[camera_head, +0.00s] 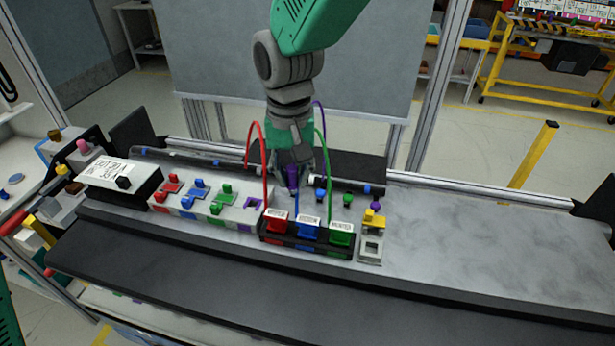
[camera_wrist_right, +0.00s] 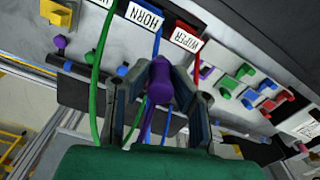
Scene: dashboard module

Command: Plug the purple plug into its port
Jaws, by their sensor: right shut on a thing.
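My right gripper (camera_head: 292,172) hangs over the panel behind the labelled connector block, shut on the purple plug (camera_head: 292,180). In the right wrist view the plug (camera_wrist_right: 160,84) sits between the two fingers (camera_wrist_right: 160,100), with its purple cable trailing below. The black block (camera_head: 262,236) carries red, blue and green plugs with cables; two labels read HORN and WIPER in the wrist view. A purple piece (camera_head: 254,203) shows at the right end of the white strip, left of the plug. The purple port cannot be clearly told. My left gripper is not seen.
The white strip (camera_head: 205,219) bears red, blue and green switches. A white-topped black box (camera_head: 120,180) stands left. A yellow switch (camera_head: 374,219) stands right of the connector block. Red and green cables arch beside my gripper. The grey panel at right (camera_head: 480,235) is clear.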

